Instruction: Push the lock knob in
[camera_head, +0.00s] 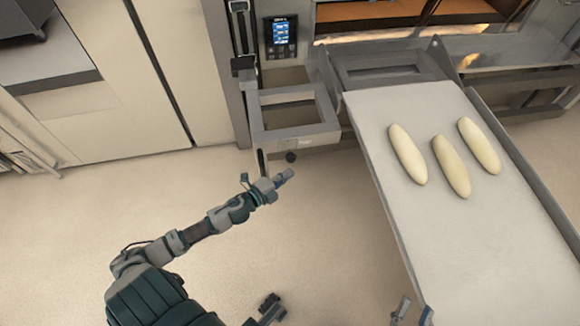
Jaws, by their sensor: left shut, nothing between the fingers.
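The lock knob (291,156) is a small dark round knob under the front edge of the grey bracket frame (300,136) at the oven's left side. My left gripper (286,176) is shut and empty. Its tips point up and right and appear just below the knob in the picture. A small gap shows between them, but the depth between them is hard to judge. I cannot tell how far in the knob sits.
A long loader board (385,110) with three pale loaves (451,166) slopes down on the right, with a metal side rail. A lit control panel (281,37) is on the oven front above. Pale cabinets (110,110) stand left. The floor (330,240) around my left arm is clear.

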